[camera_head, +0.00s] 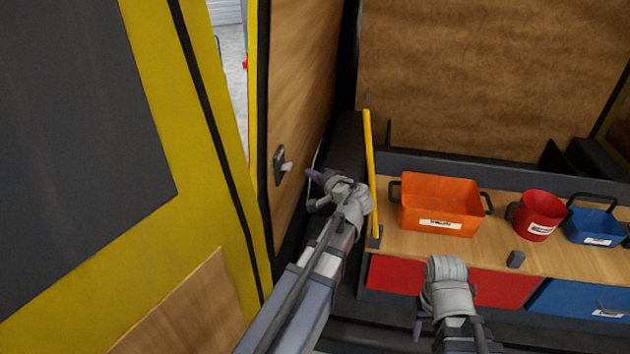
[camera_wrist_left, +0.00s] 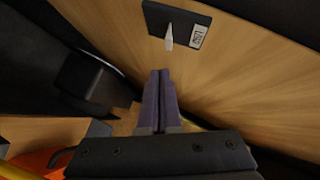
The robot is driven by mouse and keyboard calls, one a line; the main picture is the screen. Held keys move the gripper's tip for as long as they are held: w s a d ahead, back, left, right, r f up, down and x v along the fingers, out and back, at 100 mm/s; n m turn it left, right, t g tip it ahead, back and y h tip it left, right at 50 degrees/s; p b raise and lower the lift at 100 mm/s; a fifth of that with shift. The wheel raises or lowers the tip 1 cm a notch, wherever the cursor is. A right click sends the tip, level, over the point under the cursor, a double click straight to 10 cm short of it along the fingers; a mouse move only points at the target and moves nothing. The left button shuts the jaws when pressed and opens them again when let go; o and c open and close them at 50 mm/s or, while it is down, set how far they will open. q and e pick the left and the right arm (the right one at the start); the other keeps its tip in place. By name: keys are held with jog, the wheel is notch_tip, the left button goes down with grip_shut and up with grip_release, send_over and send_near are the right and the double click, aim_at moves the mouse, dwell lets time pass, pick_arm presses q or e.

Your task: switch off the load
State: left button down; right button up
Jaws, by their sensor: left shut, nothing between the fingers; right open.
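The load switch is a dark plate with a light lever (camera_head: 286,167) on the wooden side panel, left of my left gripper in the head view. In the left wrist view the plate (camera_wrist_left: 178,22) carries a small white label, and its pale lever (camera_wrist_left: 168,38) points toward my fingers. My left gripper (camera_head: 318,178) is shut and empty, its purple fingertips (camera_wrist_left: 161,75) apart from the lever in the picture. My right gripper (camera_head: 445,270) is over the front of the bench by the red drawer; its fingertips are hard to make out.
An orange bin (camera_head: 440,190), a red mug-like container (camera_head: 540,208) and a blue bin (camera_head: 592,217) stand on the wooden bench. A yellow pole (camera_head: 369,165) rises between my left arm and the orange bin. A yellow-edged wall lies at left.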

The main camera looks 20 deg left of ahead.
aim_at(287, 171)
pick_arm(q)
jog(key=w+a+f+b, duration=0.2)
jog(key=a+f, duration=0.1)
jog(key=a, duration=0.4)
jog(key=shift+a+f+b, duration=0.2)
jog(key=shift+a+b, duration=0.15)
jog(key=shift+b, duration=0.05)
jog(key=shift+a+f+b, duration=0.15)
jog(key=shift+f+b, duration=0.3)
jog(key=shift+b, duration=0.4)
jog(key=shift+a+r+y, duration=0.1)
jog(key=shift+r+y, duration=0.15)
jog(key=shift+y, duration=0.05)
